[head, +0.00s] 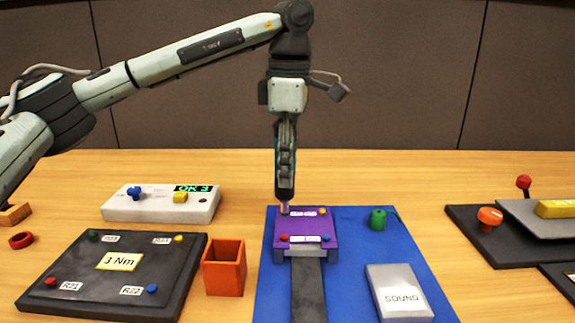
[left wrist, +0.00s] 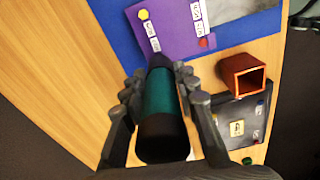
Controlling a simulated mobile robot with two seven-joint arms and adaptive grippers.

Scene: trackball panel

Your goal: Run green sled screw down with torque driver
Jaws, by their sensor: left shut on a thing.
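My left gripper (head: 285,180) points straight down and is shut on the torque driver, a teal cylinder with black ends (left wrist: 163,100) in the left wrist view. In the head view, the driver's dark lower end (head: 285,194) stands upright over the far left corner of the purple sled (head: 305,226). Its tip is at or just above that corner; contact is unclear. The green screw cannot be made out there. The sled's other corners show a yellow screw (head: 322,211), a red screw (head: 284,238) and a blue screw (head: 326,238). My right gripper is not in view.
The sled sits on a dark rail (head: 308,290) over a blue mat (head: 400,245). A green knob (head: 378,219) and a grey SOUND box (head: 400,292) are right. An orange bin (head: 224,268), a 3 Nm board (head: 60,270) and a white box reading OK 3 (head: 160,205) are left.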

